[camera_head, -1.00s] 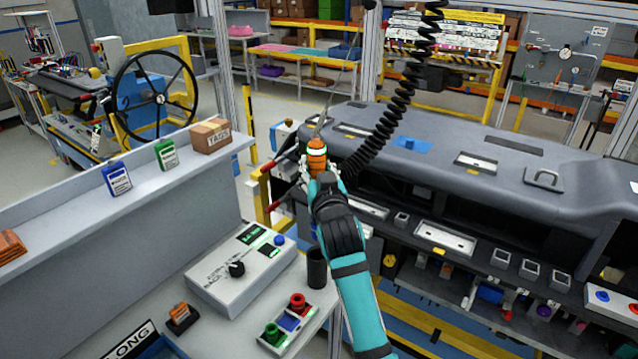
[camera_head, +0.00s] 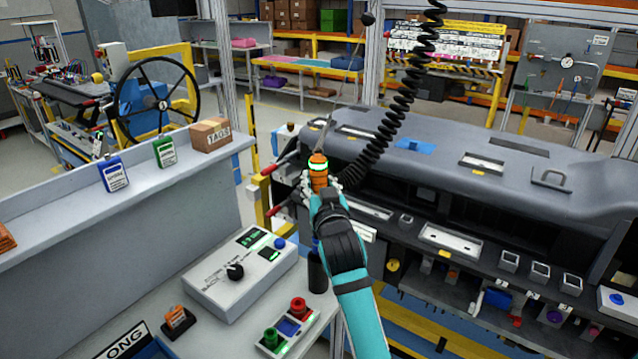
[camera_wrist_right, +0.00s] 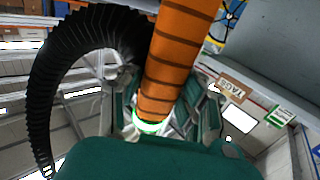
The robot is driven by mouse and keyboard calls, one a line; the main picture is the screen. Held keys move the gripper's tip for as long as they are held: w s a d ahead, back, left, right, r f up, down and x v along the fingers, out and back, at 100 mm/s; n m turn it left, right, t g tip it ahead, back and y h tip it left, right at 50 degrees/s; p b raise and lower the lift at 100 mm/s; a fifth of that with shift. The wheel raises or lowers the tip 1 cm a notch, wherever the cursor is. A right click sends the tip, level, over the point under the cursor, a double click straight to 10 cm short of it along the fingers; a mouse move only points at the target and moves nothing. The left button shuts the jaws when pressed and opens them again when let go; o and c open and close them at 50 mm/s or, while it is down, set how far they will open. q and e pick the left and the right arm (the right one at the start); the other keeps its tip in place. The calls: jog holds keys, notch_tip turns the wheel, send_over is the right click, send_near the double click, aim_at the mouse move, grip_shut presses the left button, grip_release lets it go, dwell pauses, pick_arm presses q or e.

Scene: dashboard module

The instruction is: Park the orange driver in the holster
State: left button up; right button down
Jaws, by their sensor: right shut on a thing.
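The orange driver (camera_head: 318,178) has dark bands and a glowing green ring. My right gripper (camera_head: 321,192) is shut on it, above the gap between the bench and the dashboard. In the right wrist view the driver (camera_wrist_right: 178,55) rises between the teal fingers, with its green ring low in the grip. A black cup-like holder (camera_head: 317,275), which looks like the holster, stands at the right edge of the bench, below the gripper. My right arm partly covers its top. The driver is apart from it. My left gripper is not in view.
A black coiled cable (camera_head: 398,105) hangs close to the driver. A grey control box (camera_head: 225,290) and a red-and-green button box (camera_head: 285,330) stand on the bench beside the holder. The dashboard module (camera_head: 470,150) fills the right. A shelf (camera_head: 130,205) lies left.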

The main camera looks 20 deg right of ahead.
jog(key=shift+f+b, duration=1.05)
jog(key=shift+f, duration=0.8)
jog(key=shift+f+b, duration=2.55)
jog(key=shift+f, duration=1.5)
jog(key=shift+f, duration=0.1)
jog(key=c, duration=0.8)
grip_release()
jog(key=shift+f, duration=0.1)
